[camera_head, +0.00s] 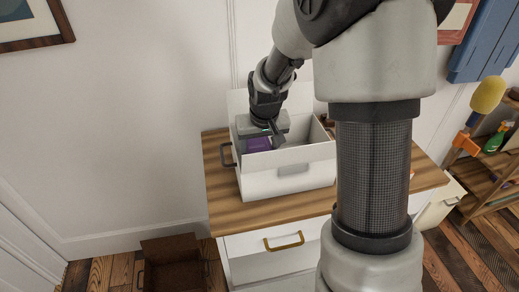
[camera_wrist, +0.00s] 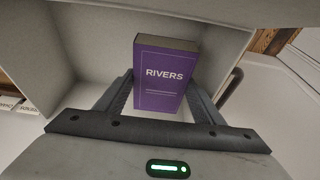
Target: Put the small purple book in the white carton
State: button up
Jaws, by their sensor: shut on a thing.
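The small purple book (camera_wrist: 163,75) has "RIVERS" on its cover and is held between the two fingers of my gripper (camera_wrist: 160,97) in the wrist view. In the head view the purple book (camera_head: 258,144) shows at the left part of the white carton (camera_head: 290,184), below my gripper (camera_head: 264,138). The carton stands open on the wooden top of a white cabinet, with its lid raised at the back. The wrist view shows the carton's pale inner walls (camera_wrist: 85,50) around the book. I cannot tell whether the book touches the carton's floor.
The wooden cabinet top (camera_head: 222,178) has bare room to the left and front of the carton. A dark handle (camera_head: 227,154) sticks out on the carton's left side. A brown crate (camera_head: 172,262) stands on the floor, and a shelf (camera_head: 490,165) with bottles is at the right.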

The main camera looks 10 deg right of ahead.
jog(key=shift+f+b, duration=0.5)
jog(key=shift+f, duration=0.05)
jog(key=o, duration=0.9)
